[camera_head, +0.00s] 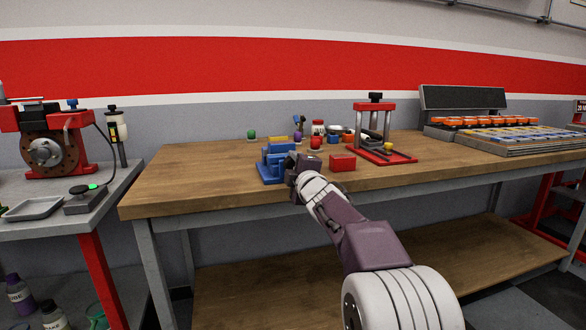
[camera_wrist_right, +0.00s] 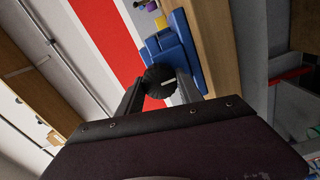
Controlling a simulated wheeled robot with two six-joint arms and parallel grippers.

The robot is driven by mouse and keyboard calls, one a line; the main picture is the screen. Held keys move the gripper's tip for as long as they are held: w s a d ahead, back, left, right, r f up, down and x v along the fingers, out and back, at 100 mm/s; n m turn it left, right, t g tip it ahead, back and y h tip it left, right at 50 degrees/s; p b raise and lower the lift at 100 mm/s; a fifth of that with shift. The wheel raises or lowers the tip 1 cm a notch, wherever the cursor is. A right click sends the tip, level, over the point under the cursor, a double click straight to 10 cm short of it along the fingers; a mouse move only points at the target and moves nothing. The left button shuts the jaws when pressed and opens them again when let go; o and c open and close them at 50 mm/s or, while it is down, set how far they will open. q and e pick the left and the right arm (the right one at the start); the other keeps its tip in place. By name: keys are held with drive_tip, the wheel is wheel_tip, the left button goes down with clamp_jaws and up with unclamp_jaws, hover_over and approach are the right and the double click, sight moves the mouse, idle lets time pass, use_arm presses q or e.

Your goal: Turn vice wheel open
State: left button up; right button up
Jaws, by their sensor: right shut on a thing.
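A blue vice (camera_head: 271,168) stands near the front edge of the wooden workbench (camera_head: 190,187). In the right wrist view the vice (camera_wrist_right: 187,58) lies just beyond a round black wheel (camera_wrist_right: 158,80) with a pale stripe across it. My right gripper (camera_head: 292,160) reaches the vice from the front right. In the right wrist view its two fingers (camera_wrist_right: 160,90) are on either side of the wheel and shut on it. In the head view the wheel is hidden by the gripper. My left gripper is not in view.
A red block (camera_head: 342,162) sits just right of my gripper. A red press frame (camera_head: 375,130) stands behind it. Small coloured knobs and jars stand behind the vice. A tray of parts (camera_head: 510,138) is at the bench's right. A grey side table (camera_head: 70,225) stands at left.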

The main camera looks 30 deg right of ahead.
idle(0.4)
drive_tip(key=o, duration=1.4)
drive_tip(key=p+v, duration=0.1)
drive_tip(key=v, duration=0.8)
